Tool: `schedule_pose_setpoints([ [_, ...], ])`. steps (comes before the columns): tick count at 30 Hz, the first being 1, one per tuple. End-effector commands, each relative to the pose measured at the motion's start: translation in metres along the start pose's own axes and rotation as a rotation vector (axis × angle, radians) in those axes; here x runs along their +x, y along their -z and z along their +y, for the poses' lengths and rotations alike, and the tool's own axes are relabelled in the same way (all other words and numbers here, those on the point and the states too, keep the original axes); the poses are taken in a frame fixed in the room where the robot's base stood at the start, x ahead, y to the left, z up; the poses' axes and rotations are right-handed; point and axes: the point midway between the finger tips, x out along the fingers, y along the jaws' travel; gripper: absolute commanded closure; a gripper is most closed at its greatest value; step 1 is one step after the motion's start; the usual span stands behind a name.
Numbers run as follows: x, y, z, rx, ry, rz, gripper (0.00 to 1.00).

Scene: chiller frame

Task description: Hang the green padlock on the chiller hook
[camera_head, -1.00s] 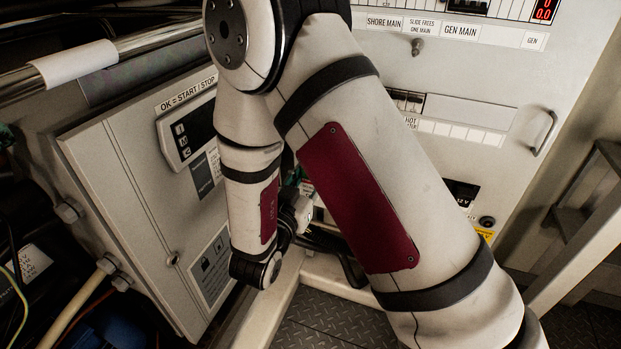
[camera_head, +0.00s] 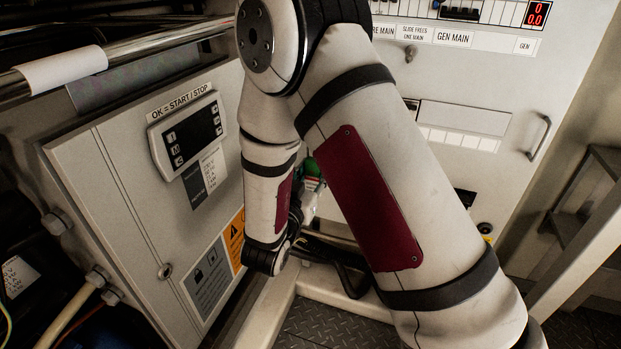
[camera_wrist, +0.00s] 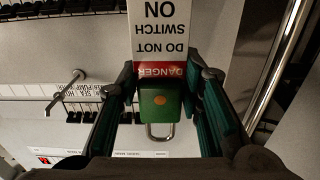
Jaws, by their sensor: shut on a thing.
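The green padlock (camera_wrist: 160,104) is between the fingers of my gripper (camera_wrist: 161,84) in the wrist view. My gripper is shut on it. Its metal shackle (camera_wrist: 161,138) points down in that picture and looks closed. A white and red danger tag (camera_wrist: 160,30) reaches up from the padlock, its print upside down. In the head view my arm hides most of my gripper; a small green patch (camera_head: 312,166) beside the forearm may be the padlock or a fingertip. A bent metal peg (camera_wrist: 63,91) stands left of my gripper in the wrist view; I cannot tell whether it is the chiller hook.
A grey cabinet with a start/stop controller (camera_head: 187,136) and warning labels (camera_head: 208,282) is left of my arm. A white switch panel (camera_head: 480,70) with a handle (camera_head: 540,138) stands behind. Dark hoses (camera_head: 345,262) lie below the gripper. A metal rail (camera_wrist: 275,70) runs at right in the wrist view.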

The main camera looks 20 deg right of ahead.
Motion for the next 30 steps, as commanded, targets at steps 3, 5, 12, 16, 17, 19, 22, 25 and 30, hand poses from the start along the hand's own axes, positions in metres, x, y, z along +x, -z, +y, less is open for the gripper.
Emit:
schedule_pose_setpoints([
  [3, 0.007, 0.000, 0.000, 0.001, -0.001, 0.002, 1.00],
  [5, 0.010, -0.001, 0.001, 0.001, -0.002, 0.002, 1.00],
  [12, 0.023, -0.002, 0.001, 0.001, -0.002, 0.002, 1.00],
  [16, 0.030, -0.002, 0.001, 0.002, -0.002, 0.002, 1.00],
  [17, 0.031, -0.004, 0.000, 0.001, -0.001, 0.002, 1.00],
  [19, 0.034, -0.006, 0.000, 0.000, 0.000, 0.002, 1.00],
  [22, 0.038, -0.009, 0.000, 0.000, 0.000, 0.002, 1.00],
  [25, 0.040, -0.011, 0.000, -0.001, 0.001, 0.002, 1.00],
  [30, 0.042, -0.013, 0.000, -0.001, 0.000, 0.001, 1.00],
])
